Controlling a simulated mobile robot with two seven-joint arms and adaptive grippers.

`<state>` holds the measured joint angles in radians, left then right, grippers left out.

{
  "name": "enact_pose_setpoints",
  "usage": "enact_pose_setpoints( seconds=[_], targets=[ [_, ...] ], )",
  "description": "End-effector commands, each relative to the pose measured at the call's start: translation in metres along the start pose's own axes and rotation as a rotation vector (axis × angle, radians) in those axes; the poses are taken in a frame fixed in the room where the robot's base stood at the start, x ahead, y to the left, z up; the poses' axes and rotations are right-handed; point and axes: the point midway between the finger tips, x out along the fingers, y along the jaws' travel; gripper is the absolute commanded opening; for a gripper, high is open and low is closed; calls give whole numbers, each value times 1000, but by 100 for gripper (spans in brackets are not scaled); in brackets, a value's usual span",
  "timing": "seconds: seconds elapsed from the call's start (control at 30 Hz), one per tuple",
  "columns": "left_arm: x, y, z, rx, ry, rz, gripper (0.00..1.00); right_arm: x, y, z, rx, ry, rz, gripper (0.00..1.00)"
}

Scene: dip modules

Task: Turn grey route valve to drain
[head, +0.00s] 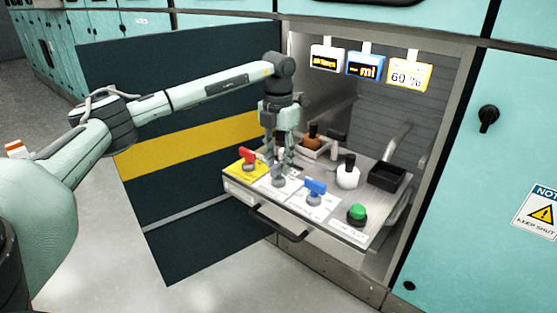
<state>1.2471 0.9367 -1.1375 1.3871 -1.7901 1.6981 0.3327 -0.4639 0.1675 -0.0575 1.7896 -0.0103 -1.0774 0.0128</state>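My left gripper (281,167) points down over the tray-like panel (330,222), between a red valve (248,157) and a blue valve (315,189). Its fingers are at the spot between those two valves. A grey base (278,181) shows just below the fingertips; I take it for the grey route valve. Its handle is hidden by the fingers, so I cannot tell which way it points or whether the fingers grip it. Labels on the panel are too small to read. My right gripper is not in view.
Three displays, one reading 60 % (410,75), hang above. An open dark door (180,90) stands left; a black handle (278,226) juts out front.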

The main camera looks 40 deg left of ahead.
Motion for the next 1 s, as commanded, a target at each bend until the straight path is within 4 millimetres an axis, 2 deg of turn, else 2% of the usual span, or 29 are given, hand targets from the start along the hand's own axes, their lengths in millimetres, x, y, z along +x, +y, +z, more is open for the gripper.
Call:
enact_pose_setpoints(
  seconds=[0.17,0.27,0.37,0.7,0.83,1.0],
  targets=[
    [-1,0,0,1,1,0,34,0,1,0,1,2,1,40],
    [-8,0,0,1,-1,0,34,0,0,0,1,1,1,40],
    [-24,0,1,1,-3,0,34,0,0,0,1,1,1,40],
    [-94,0,1,0,-3,0,34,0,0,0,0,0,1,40],
    [-111,0,1,0,-2,0,34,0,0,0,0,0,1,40],
    [-120,0,0,1,1,0,34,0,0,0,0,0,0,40]
  ],
)
